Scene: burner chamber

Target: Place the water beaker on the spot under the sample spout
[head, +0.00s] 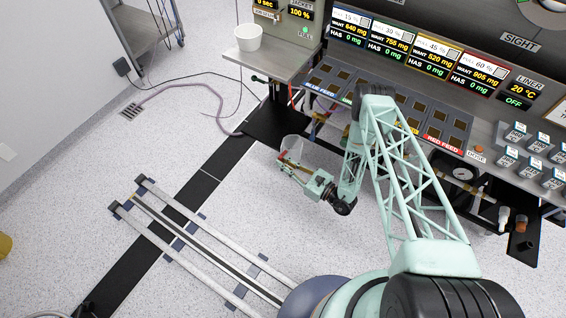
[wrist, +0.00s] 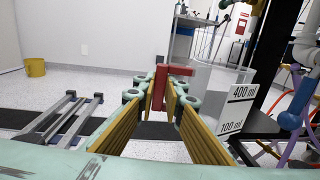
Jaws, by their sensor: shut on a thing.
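The water beaker (head: 292,148) is a clear vessel with a red handle. It hangs in the air over the floor, left of the bench. My gripper (head: 293,164) is shut on the red handle. In the wrist view the yellow-padded fingers of my gripper (wrist: 172,105) close around the red handle (wrist: 178,70). The beaker's clear wall (wrist: 213,95) and its 400 ml and 100 ml labels show to the right. It looks roughly upright; I cannot tell the water level. I cannot pick out the sample spout or its spot with certainty.
A white cup (head: 248,38) stands on the ledge at the top. The bench has a row of dark feed panels (head: 330,80) and displays. Cables and hoses (head: 215,110) run along the floor. My rail is at lower left; open floor surrounds the beaker's left side.

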